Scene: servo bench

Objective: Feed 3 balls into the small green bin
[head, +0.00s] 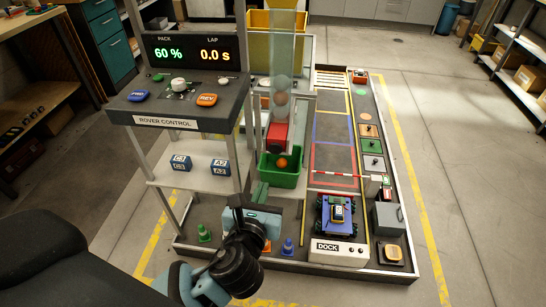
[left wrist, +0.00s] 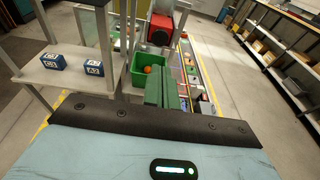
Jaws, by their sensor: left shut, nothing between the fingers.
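The small green bin (head: 283,181) sits below the feeder in the head view, with one orange ball (head: 282,163) visible inside it. The bin (left wrist: 139,80) and the ball (left wrist: 148,69) also show in the left wrist view. Above the bin is a red feeder block (head: 278,136) under a clear upright tube (head: 284,62). A dull brownish ball (head: 281,98) shows in the tube's lower part. My left gripper (head: 262,189) is shut and empty, just in front of and below the bin. Its green fingers (left wrist: 160,84) are together in the left wrist view. My right gripper is out of view.
The rover control panel (head: 180,122) stands left, above a shelf (head: 195,163) with two blue blocks (head: 181,162) (head: 220,167). A blue rover (head: 340,212) stands at the white dock (head: 338,252). Small cones (head: 204,234) (head: 288,247) stand near my left wrist. A yellow bin (head: 262,38) is behind.

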